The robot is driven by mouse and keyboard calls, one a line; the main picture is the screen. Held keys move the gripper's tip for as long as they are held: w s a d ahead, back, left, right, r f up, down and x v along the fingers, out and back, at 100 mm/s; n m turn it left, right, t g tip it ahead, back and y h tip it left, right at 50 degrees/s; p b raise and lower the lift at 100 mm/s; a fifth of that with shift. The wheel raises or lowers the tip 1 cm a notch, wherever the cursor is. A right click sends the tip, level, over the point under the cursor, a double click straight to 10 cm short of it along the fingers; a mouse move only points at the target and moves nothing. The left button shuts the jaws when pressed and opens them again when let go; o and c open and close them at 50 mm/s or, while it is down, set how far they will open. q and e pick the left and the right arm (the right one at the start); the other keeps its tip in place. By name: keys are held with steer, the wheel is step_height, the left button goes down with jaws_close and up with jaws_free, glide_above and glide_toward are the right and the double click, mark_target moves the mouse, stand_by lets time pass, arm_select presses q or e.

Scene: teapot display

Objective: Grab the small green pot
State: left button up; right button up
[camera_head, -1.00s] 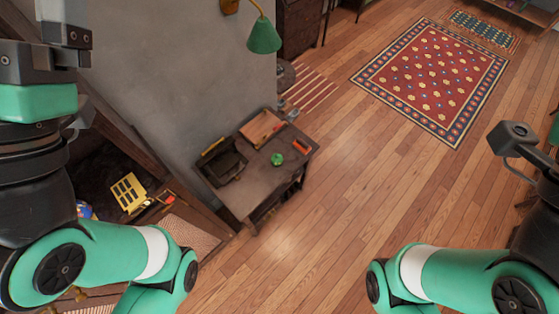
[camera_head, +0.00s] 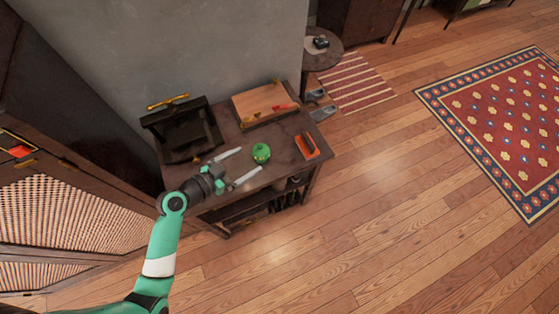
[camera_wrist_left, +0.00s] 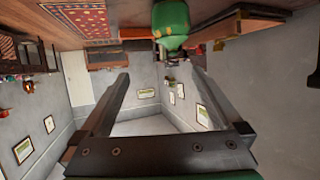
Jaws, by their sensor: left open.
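The small green pot (camera_head: 261,153) stands on the dark wooden table (camera_head: 232,139) in the head view. My left gripper (camera_head: 252,165) is open, with its two fingers spread and pointing right toward the pot. The pot is just beyond or near the fingertips; it does not look gripped. In the left wrist view the green pot (camera_wrist_left: 171,26) shows at the top, ahead of the open fingers, and the view looks upside down. The pot's top edge is cut off there. My right gripper does not show.
A dark box-like object (camera_head: 182,130) stands at the table's left. A wooden box (camera_head: 264,103) lies at the back against the wall, and an orange-red item (camera_head: 306,146) lies at the right edge. A small round table (camera_head: 322,47) stands beyond.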

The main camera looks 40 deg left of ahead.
mark_target(256, 156)
arm_select(q)
steer(key=shift+n+y, duration=0.3)
steer(key=f, duration=0.1)
steer(key=s+a+f, duration=0.1)
steer(key=s+f, duration=0.1)
steer(key=shift+s+a+f+b, duration=0.2)
steer(key=shift+a+f+b, duration=0.05)
steer(key=shift+a+b, duration=0.1)
steer(key=shift+w+r, duration=0.15)
steer(key=shift+r, duration=0.05)
steer(key=b+x, duration=0.1)
steer(key=x, duration=0.5)
steer(key=shift+w, duration=0.4)
steer(key=b+x, duration=0.1)
steer(key=x, duration=0.1)
steer(key=f+b+x, duration=0.1)
steer(key=b+x, duration=0.1)
steer(key=x, duration=0.1)
steer(key=shift+s+a+r, duration=0.1)
steer(key=shift+s+a, duration=0.1)
steer(key=shift+w, duration=0.15)
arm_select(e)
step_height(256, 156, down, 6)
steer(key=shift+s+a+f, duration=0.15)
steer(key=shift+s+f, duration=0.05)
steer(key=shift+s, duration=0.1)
arm_select(q)
steer(key=c, duration=1.4)
steer(key=shift+r, duration=0.15)
